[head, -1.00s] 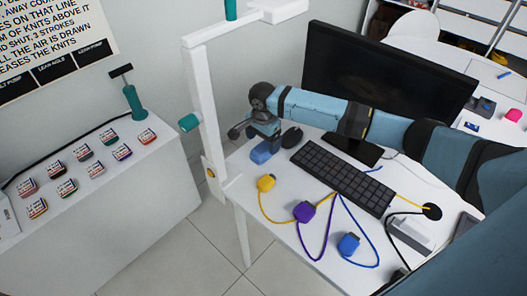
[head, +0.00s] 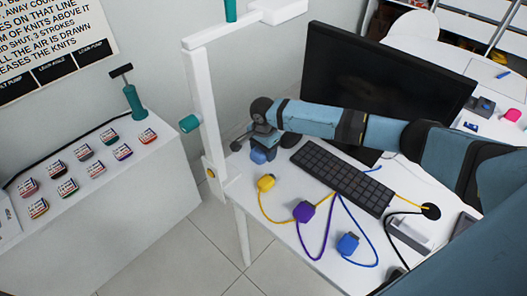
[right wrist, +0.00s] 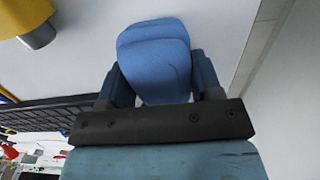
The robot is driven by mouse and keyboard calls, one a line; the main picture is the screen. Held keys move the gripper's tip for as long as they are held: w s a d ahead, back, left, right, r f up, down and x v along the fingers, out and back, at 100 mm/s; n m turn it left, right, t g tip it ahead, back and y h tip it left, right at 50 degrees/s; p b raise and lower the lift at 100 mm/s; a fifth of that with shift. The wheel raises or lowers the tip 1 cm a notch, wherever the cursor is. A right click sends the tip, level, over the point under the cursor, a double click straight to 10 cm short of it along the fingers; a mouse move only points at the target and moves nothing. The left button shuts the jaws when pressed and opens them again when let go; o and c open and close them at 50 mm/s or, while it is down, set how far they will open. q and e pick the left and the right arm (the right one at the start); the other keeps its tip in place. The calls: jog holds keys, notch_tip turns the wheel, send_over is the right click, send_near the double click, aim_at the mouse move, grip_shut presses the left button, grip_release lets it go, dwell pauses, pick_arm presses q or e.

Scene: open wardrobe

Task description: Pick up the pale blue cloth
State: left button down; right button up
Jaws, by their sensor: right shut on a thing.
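The pale blue cloth (head: 258,156) is a small folded blue piece at the far left corner of the white desk, partly covered by my gripper. In the right wrist view the cloth (right wrist: 153,62) shows as a rounded, layered blue pad between the two fingers. My right gripper (head: 264,145) points down over it and is shut on it. I cannot tell whether the cloth still touches the desk. My left gripper is not in view.
Yellow (head: 266,183), purple (head: 304,211) and blue (head: 348,244) plugs with cords lie in front. A white post (head: 207,120) stands close on the left.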

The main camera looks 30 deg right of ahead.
notch_tip(320, 180, up, 10)
jog(key=shift+r+b, duration=0.1)
jog(key=shift+b, duration=0.25)
